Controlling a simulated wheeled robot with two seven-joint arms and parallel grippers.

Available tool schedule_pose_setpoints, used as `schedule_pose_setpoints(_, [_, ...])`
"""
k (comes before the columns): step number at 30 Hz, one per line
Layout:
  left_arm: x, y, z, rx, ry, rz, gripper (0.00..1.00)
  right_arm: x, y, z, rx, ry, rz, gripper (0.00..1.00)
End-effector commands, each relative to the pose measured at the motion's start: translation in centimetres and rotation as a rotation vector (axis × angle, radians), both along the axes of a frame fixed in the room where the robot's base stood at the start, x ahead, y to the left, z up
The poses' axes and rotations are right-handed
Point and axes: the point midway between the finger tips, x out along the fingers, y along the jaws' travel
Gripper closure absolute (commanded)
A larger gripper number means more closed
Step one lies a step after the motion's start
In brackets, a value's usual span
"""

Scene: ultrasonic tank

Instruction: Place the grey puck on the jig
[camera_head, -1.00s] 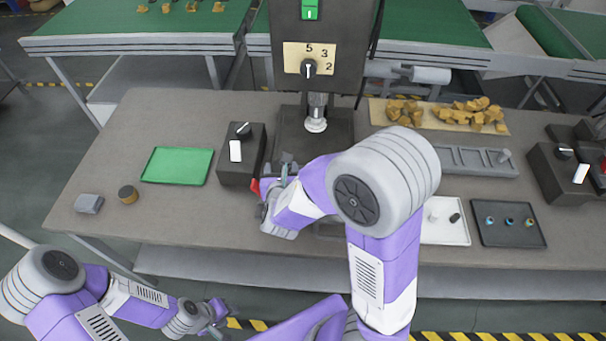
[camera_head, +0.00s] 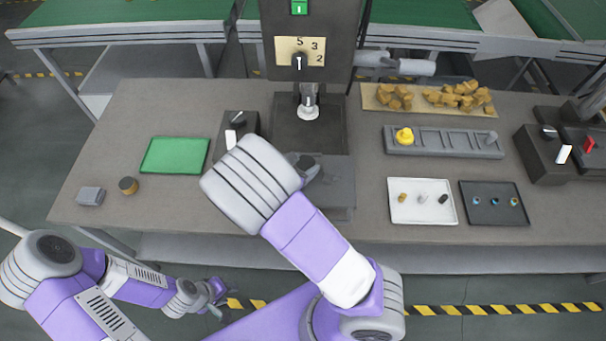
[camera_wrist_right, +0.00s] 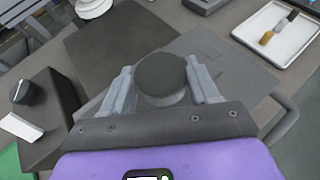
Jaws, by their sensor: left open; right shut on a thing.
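The grey puck (camera_wrist_right: 161,77) is a dark round disc between the fingers of my right gripper (camera_wrist_right: 164,88) in the right wrist view. My right gripper is shut on it and holds it over or near a flat grey plate (camera_head: 335,190) in front of the machine column. This plate, also in the wrist view (camera_wrist_right: 222,62), may be the jig; I cannot tell for sure. A darker base plate (camera_head: 315,138) lies behind it under the metal horn (camera_head: 308,110). In the head view my forearm hides part of the plate. My left gripper (camera_head: 218,296) is open and empty, low in front of the table.
A control box (camera_head: 240,124) with knob and white switch stands left of the plate, near my right arm. A green tray (camera_head: 175,155), grey block (camera_head: 90,196) and brown cylinder (camera_head: 128,186) lie left. A white tray (camera_head: 422,216), black tray (camera_head: 493,217) and grey rack (camera_head: 462,152) stand right.

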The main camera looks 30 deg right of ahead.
Motion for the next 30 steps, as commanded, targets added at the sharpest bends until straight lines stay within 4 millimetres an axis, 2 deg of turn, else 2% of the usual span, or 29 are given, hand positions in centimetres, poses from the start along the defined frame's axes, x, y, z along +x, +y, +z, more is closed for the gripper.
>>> schedule_pose_setpoints(9, [0.0, 0.0, -1.0, 0.000, 0.000, 0.000, 0.57, 0.0, 0.0, -3.8, -0.001, 0.000, 0.000, 0.79])
schedule_pose_setpoints(21, [0.0, 0.0, -1.3, 0.000, 0.000, 0.000, 0.57, 0.0, 0.0, -4.3, 0.001, -0.001, 0.000, 0.79])
schedule_pose_setpoints(22, [0.0, 0.0, -1.2, 0.000, 0.000, 0.000, 0.57, 0.0, 0.0, -4.2, 0.001, -0.001, 0.000, 0.35])
schedule_pose_setpoints(24, [0.0, 0.0, -1.2, 0.000, 0.000, 0.000, 0.57, 0.0, 0.0, -4.2, 0.001, -0.001, 0.000, 0.29])
schedule_pose_setpoints(30, [0.0, 0.0, -1.2, 0.000, 0.000, 0.000, 0.57, 0.0, 0.0, -4.2, 0.002, 0.000, 0.002, 0.29])
